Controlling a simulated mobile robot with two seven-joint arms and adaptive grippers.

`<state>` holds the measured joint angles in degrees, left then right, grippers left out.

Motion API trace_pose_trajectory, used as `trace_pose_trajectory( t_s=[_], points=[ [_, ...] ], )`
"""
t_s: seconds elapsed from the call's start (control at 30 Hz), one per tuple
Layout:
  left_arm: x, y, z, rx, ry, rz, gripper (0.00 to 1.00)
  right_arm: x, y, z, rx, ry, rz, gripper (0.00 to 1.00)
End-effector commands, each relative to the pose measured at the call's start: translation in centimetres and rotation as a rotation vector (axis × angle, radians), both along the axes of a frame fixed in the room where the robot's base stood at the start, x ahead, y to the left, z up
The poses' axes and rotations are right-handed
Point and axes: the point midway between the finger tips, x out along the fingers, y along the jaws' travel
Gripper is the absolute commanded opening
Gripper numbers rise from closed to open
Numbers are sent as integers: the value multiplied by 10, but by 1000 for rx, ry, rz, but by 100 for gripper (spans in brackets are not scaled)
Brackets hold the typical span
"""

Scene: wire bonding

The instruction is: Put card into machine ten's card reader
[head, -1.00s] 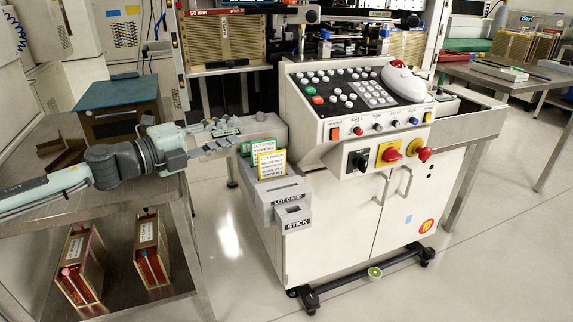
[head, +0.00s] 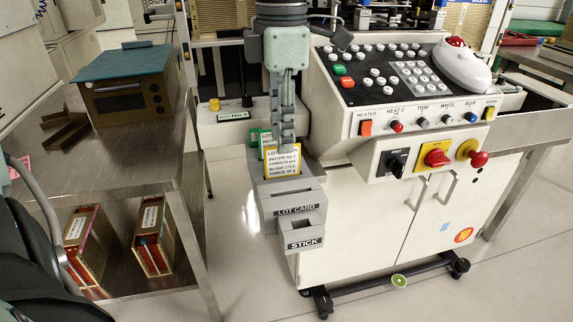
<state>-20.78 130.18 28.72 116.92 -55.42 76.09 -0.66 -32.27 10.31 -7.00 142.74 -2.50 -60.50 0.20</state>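The machine (head: 375,225), a white console with an orange round sticker, stands in the middle. On its left side is a grey card reader box (head: 297,200) labelled LOT CARD, with a STICK box (head: 303,243) below it. A yellow-edged card (head: 284,164) stands upright at the back of the reader, with a green-edged card (head: 266,142) behind it, partly hidden. My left gripper (head: 287,143) points down, its fingertips at the top of the yellow card. The fingers show edge-on, so I cannot tell whether they are shut on it. My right gripper is not in view.
The sloped button panel (head: 385,75) with a white mouse-shaped device (head: 434,68) is close on the gripper's right. A metal table (head: 120,165) stands on the left, with a box with a teal top (head: 125,85) and red-sided boxes (head: 85,240) below. Floor between is clear.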

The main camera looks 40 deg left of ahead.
Motion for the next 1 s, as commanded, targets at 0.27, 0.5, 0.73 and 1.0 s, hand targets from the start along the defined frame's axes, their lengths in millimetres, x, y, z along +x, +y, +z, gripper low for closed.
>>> trace_pose_trajectory(
  t_s=[0.27,0.5,0.73,1.0],
  points=[
    [3,2,-40,-5,4,1,28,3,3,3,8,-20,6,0],
    [3,2,-56,-6,0,3,28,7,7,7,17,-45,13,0],
    [3,2,-56,-6,-2,3,20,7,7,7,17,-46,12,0],
    [3,2,-56,-6,-1,3,0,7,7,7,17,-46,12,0]
  ],
)
